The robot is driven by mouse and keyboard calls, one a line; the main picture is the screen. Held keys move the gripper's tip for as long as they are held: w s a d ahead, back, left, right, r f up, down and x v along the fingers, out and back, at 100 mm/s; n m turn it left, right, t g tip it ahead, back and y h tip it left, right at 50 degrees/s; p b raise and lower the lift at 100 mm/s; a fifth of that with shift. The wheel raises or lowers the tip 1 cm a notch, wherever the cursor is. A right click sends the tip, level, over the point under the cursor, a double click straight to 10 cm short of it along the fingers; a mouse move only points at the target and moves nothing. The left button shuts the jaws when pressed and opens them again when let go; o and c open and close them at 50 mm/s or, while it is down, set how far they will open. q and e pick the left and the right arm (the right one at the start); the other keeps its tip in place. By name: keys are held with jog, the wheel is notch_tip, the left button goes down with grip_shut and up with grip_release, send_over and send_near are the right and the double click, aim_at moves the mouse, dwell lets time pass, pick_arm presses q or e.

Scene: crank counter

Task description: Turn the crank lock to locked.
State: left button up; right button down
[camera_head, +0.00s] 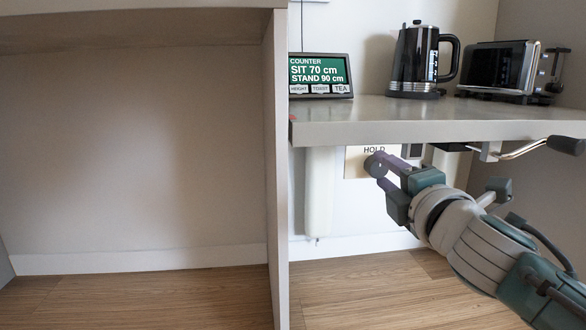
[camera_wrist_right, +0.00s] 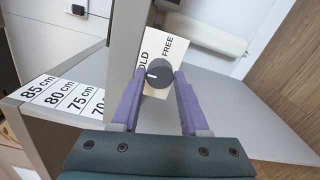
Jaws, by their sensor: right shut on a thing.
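The crank lock is a dark round knob (camera_wrist_right: 159,74) on a pale plate (camera_wrist_right: 178,52) marked HOLD and FREE. Its white mark lies on the left side of the knob in the wrist view, nearer the HOLD side. My right gripper (camera_wrist_right: 161,80) is shut on the knob, one purple finger on each side. In the head view my right gripper (camera_head: 380,168) is at the plate (camera_head: 355,164) below the counter, covering part of it; HOLD can be read there. The crank (camera_head: 524,148), a bent silver rod with a black grip, sticks out under the counter on the right.
The grey counter (camera_head: 420,128) overhangs my right gripper. On it stand a sign (camera_head: 321,76), a black kettle (camera_head: 414,61) and a toaster (camera_head: 500,70). A grey upright panel (camera_head: 279,180) stands left. A height scale (camera_wrist_right: 68,93) shows in the wrist view.

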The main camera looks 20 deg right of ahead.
jog(key=shift+c, duration=2.1)
grip_release()
jog(key=shift+s, duration=0.1)
jog(key=shift+s+a, duration=0.1)
jog(key=shift+s, duration=0.2)
jog(key=p+v, duration=0.2)
jog(key=v, duration=0.7)
